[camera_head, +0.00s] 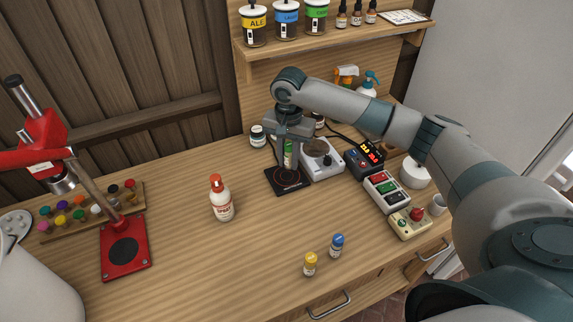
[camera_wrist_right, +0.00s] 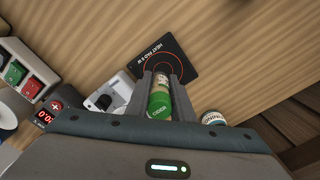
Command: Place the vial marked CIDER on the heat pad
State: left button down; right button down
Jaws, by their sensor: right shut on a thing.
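The vial marked CIDER (camera_wrist_right: 160,104) has a green cap and is held between the fingers of my right gripper (camera_wrist_right: 161,84) in the right wrist view. In the head view my right gripper (camera_head: 288,155) points down over the black heat pad (camera_head: 276,186), with the green vial (camera_head: 288,150) between its fingers. The heat pad, with its red rings and HEAT PAD label, also shows in the wrist view (camera_wrist_right: 180,51). The vial is over or on the pad; I cannot tell whether its base touches. My left gripper is not in view.
A white hotplate-like device (camera_head: 328,168) stands right beside the pad, with control boxes (camera_head: 382,190) further right. A white bottle with a red cap (camera_head: 221,199) stands left of the pad. A yellow-capped vial (camera_head: 310,266) and a blue-capped vial (camera_head: 336,247) stand near the front edge.

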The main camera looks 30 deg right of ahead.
aim_at(287, 168)
jog(key=shift+w+a+f, duration=0.15)
jog(key=shift+w+f, duration=0.15)
jog(key=shift+w, duration=0.05)
jog(key=shift+f, duration=0.25)
jog(key=shift+f+p, duration=0.8)
jog(key=shift+f, duration=0.95)
jog(key=c, duration=1.5)
grip_release()
jog(key=shift+f, duration=0.1)
jog(key=shift+c, duration=0.2)
